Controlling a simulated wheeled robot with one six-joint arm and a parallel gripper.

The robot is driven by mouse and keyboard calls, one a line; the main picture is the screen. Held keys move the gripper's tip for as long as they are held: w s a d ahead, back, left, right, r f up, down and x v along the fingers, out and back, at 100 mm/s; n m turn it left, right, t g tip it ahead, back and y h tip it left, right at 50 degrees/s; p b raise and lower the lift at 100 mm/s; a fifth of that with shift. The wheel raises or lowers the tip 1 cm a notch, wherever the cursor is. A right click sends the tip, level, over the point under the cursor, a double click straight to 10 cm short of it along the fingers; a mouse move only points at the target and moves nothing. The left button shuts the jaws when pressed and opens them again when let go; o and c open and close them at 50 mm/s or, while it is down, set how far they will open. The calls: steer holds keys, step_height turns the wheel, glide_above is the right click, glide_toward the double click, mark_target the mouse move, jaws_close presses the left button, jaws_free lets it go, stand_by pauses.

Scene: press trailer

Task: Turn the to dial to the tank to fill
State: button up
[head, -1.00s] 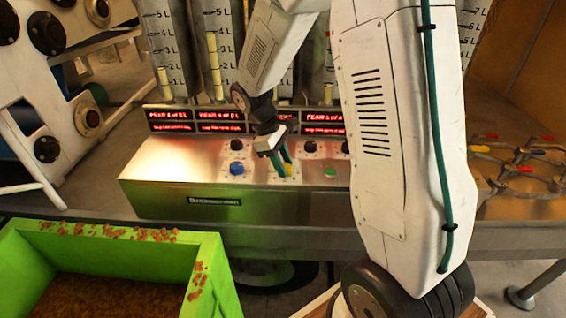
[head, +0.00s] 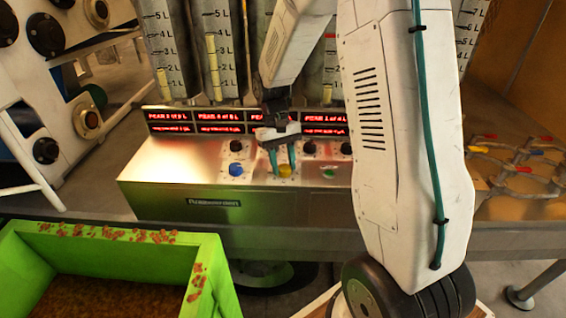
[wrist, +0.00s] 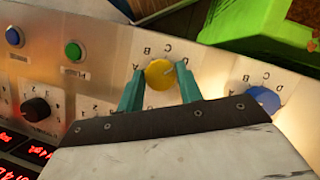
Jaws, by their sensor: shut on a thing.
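The yellow dial (wrist: 160,74) sits on the sloped metal panel, ringed by small letters. It also shows in the head view (head: 285,170). My gripper (wrist: 158,80) has its two teal fingers on either side of the yellow dial, shut on it. In the head view my gripper (head: 283,160) points down at the panel. A blue dial (wrist: 263,99) with its own ring of letters is beside it, left of it in the head view (head: 236,169). I cannot tell for certain which letter the yellow dial points to. No printed name of either dial is readable.
Black knobs (wrist: 36,109) and a green button (wrist: 73,51) share the panel, with a blue button (wrist: 14,37) beyond. Red displays (head: 170,120) and graduated tanks (head: 165,50) stand behind. A green bin (head: 215,270) is in front on the left.

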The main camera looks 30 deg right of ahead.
steer(key=shift+m, duration=0.4)
steer(key=o, duration=1)
steer(key=shift+r, duration=0.1)
steer(key=v, duration=0.7)
steer(key=shift+w+d+r, duration=0.15)
steer(key=shift+d+r, duration=0.05)
steer(key=shift+r, duration=0.15)
